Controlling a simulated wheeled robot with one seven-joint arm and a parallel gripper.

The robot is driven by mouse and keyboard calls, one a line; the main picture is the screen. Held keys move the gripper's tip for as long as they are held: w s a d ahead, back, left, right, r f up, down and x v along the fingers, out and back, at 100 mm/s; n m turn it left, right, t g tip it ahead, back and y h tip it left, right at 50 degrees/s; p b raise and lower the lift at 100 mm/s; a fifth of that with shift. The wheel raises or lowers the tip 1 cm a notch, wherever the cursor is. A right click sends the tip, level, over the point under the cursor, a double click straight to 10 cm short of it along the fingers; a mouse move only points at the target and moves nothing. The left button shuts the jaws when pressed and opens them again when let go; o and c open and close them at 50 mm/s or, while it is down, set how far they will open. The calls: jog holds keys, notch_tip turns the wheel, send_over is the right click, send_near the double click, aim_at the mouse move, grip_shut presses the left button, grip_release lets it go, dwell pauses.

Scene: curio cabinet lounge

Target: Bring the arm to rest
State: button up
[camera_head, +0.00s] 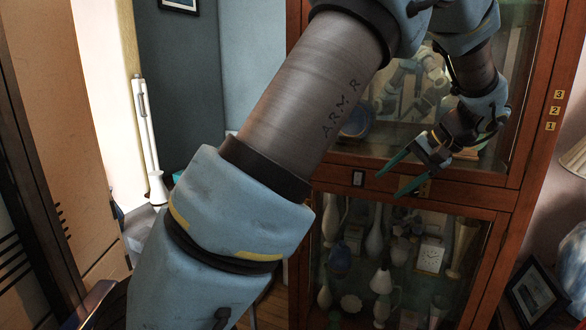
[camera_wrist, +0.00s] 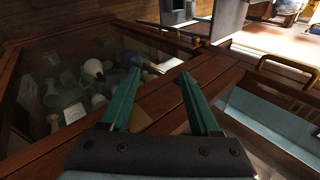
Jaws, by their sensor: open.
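My arm, blue with a grey tube link, reaches from the bottom left up across the head view and bends down at the upper right. My gripper (camera_head: 392,178) hangs in front of the wooden cabinet (camera_head: 455,192), near the rail between its upper and lower glass doors. In the wrist view my gripper (camera_wrist: 163,92) shows two green fingers spread apart with nothing between them. Cabinet wood and glass lie beyond the fingertips; I cannot tell the exact gap to them.
Behind the lower glass (camera_head: 400,255) stand several vases and a white clock (camera_head: 430,257). A picture frame (camera_head: 538,293) stands at the lower right. A tan wooden panel (camera_head: 60,130) is at the left. A tall white object (camera_head: 149,140) stands by the wall.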

jog(key=s+a+f+n+g+h+p, duration=0.1)
jog(key=a+g+h+p, duration=0.1)
jog(key=a, duration=0.7)
jog(key=a+f+n+g+h+p, duration=0.1)
jog(key=a+g, duration=0.1)
jog(key=a, duration=0.7)
jog(key=s+a+n+h+p, duration=0.3)
jog(key=s+a, duration=0.6)
jog(key=a, duration=0.4)
jog(key=shift+n+t, duration=0.4)
jog(key=shift+n, duration=0.2)
jog(key=shift+w+r, duration=0.1)
